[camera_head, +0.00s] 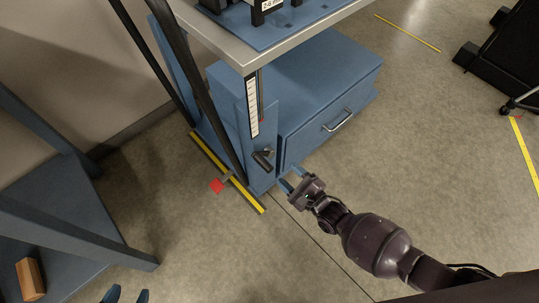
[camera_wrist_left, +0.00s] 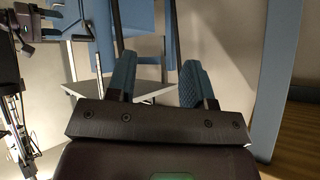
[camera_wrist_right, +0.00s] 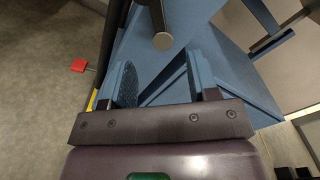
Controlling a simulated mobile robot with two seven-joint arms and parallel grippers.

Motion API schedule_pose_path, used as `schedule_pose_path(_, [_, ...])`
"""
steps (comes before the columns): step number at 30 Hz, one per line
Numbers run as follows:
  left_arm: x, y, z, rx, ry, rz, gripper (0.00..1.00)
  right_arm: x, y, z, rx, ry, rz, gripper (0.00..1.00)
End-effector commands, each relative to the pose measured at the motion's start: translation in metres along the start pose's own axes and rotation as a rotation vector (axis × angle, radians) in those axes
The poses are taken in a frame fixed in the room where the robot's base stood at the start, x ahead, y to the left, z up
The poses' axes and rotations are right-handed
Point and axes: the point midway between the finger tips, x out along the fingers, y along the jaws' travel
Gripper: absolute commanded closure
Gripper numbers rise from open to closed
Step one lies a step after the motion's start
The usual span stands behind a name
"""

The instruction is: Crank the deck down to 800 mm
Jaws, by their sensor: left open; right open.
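The deck (camera_head: 238,50) is a pale tabletop with a blue mat at the top of the head view. Below its front corner, a blue column carries a white scale (camera_head: 252,108) with marks too small to read. The dark crank handle (camera_head: 263,160) sits low on this column. In the right wrist view its round grey knob (camera_wrist_right: 163,41) shows just beyond the fingers. My right gripper (camera_head: 289,184) is open and empty, below and right of the crank, apart from it. My left gripper (camera_head: 127,295) is open and empty at the bottom edge of the head view.
A blue drawer cabinet (camera_head: 318,100) with a metal handle is right of the column. A blue shelf (camera_head: 70,215) holding a wooden block (camera_head: 31,279) is at left. Floor between is clear.

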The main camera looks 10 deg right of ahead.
Motion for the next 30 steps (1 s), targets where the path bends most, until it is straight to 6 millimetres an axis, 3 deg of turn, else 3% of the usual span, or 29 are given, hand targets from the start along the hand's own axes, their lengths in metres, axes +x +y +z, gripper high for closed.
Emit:
schedule_pose_path(9, [0.004,0.002,0.002,0.021,0.003,0.004,0.53,0.055,0.003,-0.001,0.003,0.001,0.0,0.45])
schedule_pose_path(15, [0.004,0.003,0.0,0.027,0.012,0.004,0.53,0.078,0.002,-0.001,0.003,0.002,0.0,0.45])
schedule_pose_path(28, [0.004,0.002,-0.003,0.029,0.024,0.002,0.53,0.087,0.0,0.0,0.001,0.001,-0.001,0.45])
schedule_pose_path(30, [0.004,0.002,-0.003,0.029,0.024,0.002,0.53,0.087,0.0,0.0,0.001,0.001,-0.001,0.53])
